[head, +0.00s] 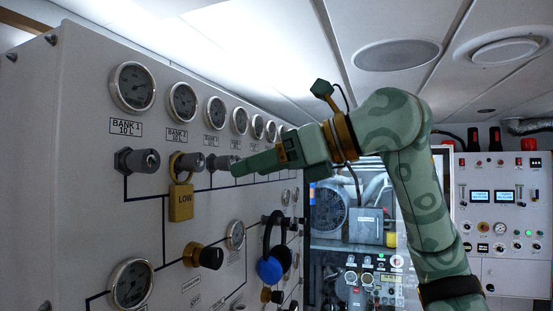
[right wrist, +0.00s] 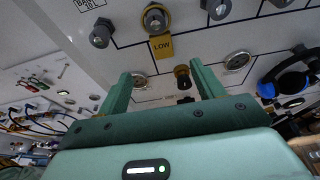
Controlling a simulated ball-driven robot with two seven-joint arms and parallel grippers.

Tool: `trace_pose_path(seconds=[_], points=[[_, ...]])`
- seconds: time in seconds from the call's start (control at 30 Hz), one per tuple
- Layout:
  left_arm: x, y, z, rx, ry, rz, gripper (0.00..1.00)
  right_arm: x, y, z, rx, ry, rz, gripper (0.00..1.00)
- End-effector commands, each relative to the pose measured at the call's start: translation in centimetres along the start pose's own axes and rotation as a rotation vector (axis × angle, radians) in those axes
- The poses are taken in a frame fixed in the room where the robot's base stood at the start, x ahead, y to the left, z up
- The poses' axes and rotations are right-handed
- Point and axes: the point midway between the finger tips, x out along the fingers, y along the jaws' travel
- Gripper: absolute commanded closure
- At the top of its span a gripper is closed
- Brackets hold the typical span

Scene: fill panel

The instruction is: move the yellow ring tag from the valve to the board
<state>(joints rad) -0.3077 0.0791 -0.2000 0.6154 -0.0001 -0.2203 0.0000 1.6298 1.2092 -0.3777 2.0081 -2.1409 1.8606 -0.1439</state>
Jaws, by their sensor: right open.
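The yellow ring tag (head: 181,203), marked LOW, hangs by its ring around the BANK 2 valve (head: 190,163) on the panel in the head view. In the right wrist view the tag (right wrist: 161,46) is beyond the fingertips, near the middle. My right gripper (head: 240,168) is open and empty; in the right wrist view the gap between its fingers (right wrist: 163,82) is clear. It is apart from the tag, to its right in the head view. I cannot pick out the board for certain. My left gripper is not in view.
A row of gauges (head: 132,86) lines the panel above the valves. The BANK 1 valve (head: 137,161) is left of the tag; a brass-collared knob (head: 204,256) is below it. Blue ear defenders (head: 271,268) hang at lower right of the panel.

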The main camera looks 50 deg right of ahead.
Motion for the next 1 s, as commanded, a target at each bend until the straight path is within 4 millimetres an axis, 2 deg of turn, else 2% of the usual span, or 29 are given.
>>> trace_pose_path(seconds=[0.13,0.3,0.5,0.7,1.0], points=[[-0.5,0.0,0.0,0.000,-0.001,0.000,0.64,3.6,0.1,0.1,0.001,0.004,0.006,0.33],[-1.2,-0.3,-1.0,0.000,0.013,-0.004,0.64,7.6,0.2,0.1,0.000,0.004,0.007,0.33],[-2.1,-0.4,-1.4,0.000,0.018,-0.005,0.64,11.2,0.1,0.2,0.002,0.002,0.005,0.33],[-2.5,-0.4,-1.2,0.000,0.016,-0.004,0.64,12.9,0.1,0.1,0.002,0.001,0.004,0.33],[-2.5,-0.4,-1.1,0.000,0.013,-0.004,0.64,13.2,0.1,0.0,0.001,0.000,0.003,0.33]])
